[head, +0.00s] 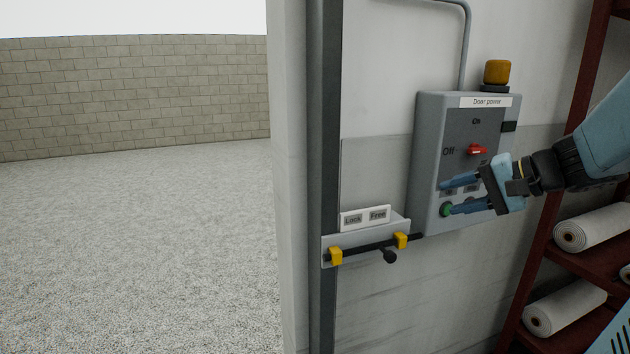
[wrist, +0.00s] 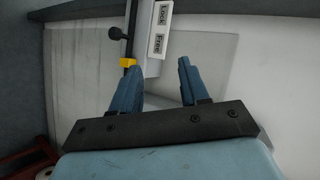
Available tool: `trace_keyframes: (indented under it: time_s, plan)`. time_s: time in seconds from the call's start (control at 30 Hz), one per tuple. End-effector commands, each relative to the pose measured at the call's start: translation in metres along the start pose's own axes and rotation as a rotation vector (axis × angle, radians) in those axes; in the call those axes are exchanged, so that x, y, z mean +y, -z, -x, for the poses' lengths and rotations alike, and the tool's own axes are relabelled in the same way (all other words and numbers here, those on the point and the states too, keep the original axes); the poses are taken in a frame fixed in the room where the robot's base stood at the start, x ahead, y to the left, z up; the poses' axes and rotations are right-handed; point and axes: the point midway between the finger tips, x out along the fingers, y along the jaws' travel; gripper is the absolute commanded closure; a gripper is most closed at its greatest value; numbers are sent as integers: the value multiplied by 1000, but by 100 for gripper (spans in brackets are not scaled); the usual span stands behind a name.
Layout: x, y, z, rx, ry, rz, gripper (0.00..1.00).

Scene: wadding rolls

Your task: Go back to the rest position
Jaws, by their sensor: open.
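My gripper (head: 448,197) is in front of the lower part of the grey "Door power" box (head: 426,150) in the head view. Its two blue fingers are apart, with nothing seen between them. One fingertip overlaps a green button (head: 446,210) on the box; I cannot tell whether it touches. A red switch handle (head: 478,149) sits above the gripper, by the "Off" label.
A sliding bolt (head: 372,248) with yellow brackets is on the wall below left of the box. An amber lamp (head: 497,71) tops the box. A red rack (head: 560,235) with white rolls (head: 590,230) stands at right. An open doorway with clear gravel (head: 140,240) lies left.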

Motion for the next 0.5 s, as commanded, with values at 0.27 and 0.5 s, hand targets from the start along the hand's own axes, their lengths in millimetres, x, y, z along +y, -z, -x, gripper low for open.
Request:
trace_keyframes:
  time_s: [0.27,0.5]
  plan:
    - [17,-93,-8,-121,-376,271,55]
    - [33,-129,12,-68,-652,553,55]
